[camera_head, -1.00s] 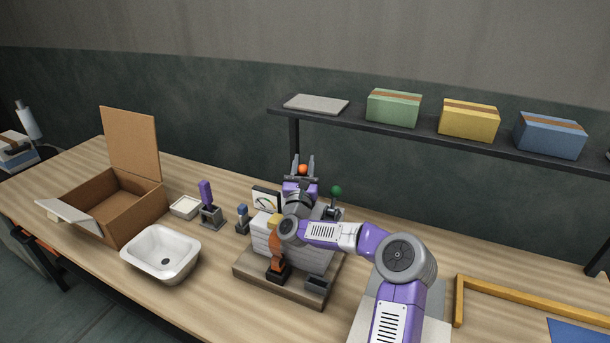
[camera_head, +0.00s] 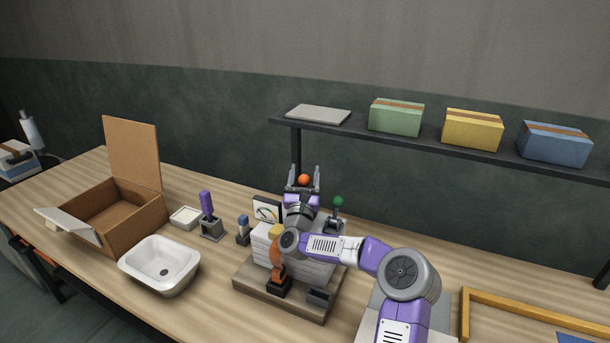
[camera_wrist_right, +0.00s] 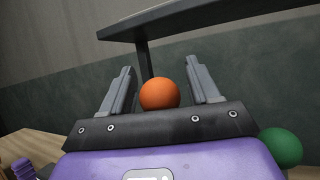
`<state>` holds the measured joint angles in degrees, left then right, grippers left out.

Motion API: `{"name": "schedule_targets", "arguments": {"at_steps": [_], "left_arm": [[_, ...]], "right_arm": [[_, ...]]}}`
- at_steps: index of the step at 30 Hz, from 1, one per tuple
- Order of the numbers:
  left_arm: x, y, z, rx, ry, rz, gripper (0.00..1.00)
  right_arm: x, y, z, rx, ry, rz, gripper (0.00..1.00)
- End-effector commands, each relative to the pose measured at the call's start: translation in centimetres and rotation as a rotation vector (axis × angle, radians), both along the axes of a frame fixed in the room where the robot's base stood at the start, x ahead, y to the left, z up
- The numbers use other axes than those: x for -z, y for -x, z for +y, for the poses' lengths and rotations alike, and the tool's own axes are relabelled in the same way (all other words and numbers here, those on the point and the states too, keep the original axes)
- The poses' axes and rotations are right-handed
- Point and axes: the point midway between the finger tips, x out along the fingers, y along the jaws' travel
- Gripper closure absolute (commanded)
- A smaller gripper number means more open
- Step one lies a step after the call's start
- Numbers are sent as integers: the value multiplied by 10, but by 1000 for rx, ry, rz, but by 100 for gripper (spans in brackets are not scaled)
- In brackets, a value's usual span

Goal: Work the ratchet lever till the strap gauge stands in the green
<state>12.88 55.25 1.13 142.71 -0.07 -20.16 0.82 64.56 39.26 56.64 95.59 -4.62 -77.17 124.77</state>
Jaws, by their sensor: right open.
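My right gripper (camera_head: 303,178) is open, with its fingers up on either side of an orange ball knob (camera_head: 304,180). In the right wrist view the orange knob (camera_wrist_right: 160,94) sits between the two parted fingers (camera_wrist_right: 160,90), with a gap on each side. The lever's shaft below the knob is hidden by my gripper. The strap gauge (camera_head: 265,209) is a white dial behind the stack, partly covered; its needle is too small to read. An orange strap (camera_head: 278,262) runs down the front of a pale stack (camera_head: 262,246) on a wooden base (camera_head: 257,286). My left gripper is out of view.
A green-knobbed lever (camera_head: 338,202) stands close to the right of my gripper. A dark shelf (camera_head: 450,143) with boxes runs behind. A purple-handled tool (camera_head: 207,203), a white basin (camera_head: 160,257) and an open carton (camera_head: 138,222) stand to the left.

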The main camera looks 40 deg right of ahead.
Motion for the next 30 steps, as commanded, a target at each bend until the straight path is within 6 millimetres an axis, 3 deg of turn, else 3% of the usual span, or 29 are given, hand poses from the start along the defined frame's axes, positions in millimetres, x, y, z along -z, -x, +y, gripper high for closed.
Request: {"name": "schedule_targets", "arguments": {"at_steps": [5, 18, 30], "left_arm": [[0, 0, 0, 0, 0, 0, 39], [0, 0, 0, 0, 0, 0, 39], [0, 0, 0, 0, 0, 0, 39]], "right_arm": [[4, 5, 7, -1, 0, 2, 39], [31, 39, 47, -2, 0, 1, 39], [35, 43, 52, 0, 0, 0, 39]]}}
